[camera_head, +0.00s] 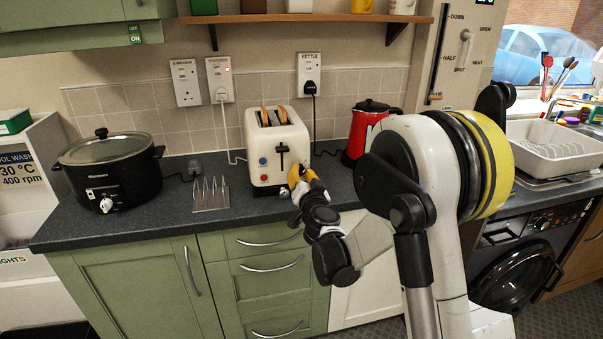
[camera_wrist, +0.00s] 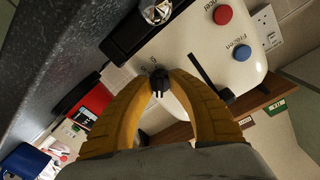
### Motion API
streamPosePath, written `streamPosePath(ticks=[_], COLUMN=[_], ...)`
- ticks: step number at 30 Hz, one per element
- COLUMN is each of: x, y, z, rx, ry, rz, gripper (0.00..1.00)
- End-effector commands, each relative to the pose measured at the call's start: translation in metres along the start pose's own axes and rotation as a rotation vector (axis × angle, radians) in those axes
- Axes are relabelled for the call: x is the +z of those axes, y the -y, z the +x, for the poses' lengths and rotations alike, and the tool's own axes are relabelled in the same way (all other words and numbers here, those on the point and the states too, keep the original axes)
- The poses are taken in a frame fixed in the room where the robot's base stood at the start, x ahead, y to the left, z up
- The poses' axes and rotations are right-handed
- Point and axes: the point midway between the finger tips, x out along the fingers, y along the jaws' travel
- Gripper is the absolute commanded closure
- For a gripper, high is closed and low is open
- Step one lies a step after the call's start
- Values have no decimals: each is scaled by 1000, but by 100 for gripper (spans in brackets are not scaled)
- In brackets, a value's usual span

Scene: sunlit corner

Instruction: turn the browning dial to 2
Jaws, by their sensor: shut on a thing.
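The cream toaster (camera_head: 268,152) stands on the counter with bread in its slots. Its front also shows in the wrist view (camera_wrist: 190,48). The black browning dial (camera_wrist: 159,77) sits on that front, with small printed marks beside it. The marks are too small to read, and I cannot tell which one the dial points to. My gripper (camera_wrist: 160,84) has its yellow fingers closed around the dial. In the head view my gripper (camera_head: 298,180) is at the toaster's lower right front and hides the dial.
A red kettle (camera_head: 368,130) stands close on the right, behind my arm. A metal rack (camera_head: 210,195) and a black slow cooker (camera_head: 110,168) stand to the left. The toaster's lever (camera_wrist: 228,96), red button (camera_wrist: 223,14) and blue button (camera_wrist: 242,53) are near the fingers.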

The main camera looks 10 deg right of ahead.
Motion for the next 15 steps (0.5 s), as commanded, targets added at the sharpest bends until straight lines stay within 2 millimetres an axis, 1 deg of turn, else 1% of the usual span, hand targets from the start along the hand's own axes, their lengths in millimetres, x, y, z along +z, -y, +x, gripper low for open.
streamPosePath(ticks=[1, 2, 3, 4, 12, 15], x=[0, 0, 0, 0, 0, 0], y=[1, 1, 1, 1, 0, 0], z=[0, 0, 0, 0, 0, -6], rx=[-2, -1, -1, -1, -1, -1], ry=[1, 1, 1, 0, 0, 0], rz=[0, 0, 0, 0, 1, 0], gripper=[100, 69, 57, 52, 52, 52])
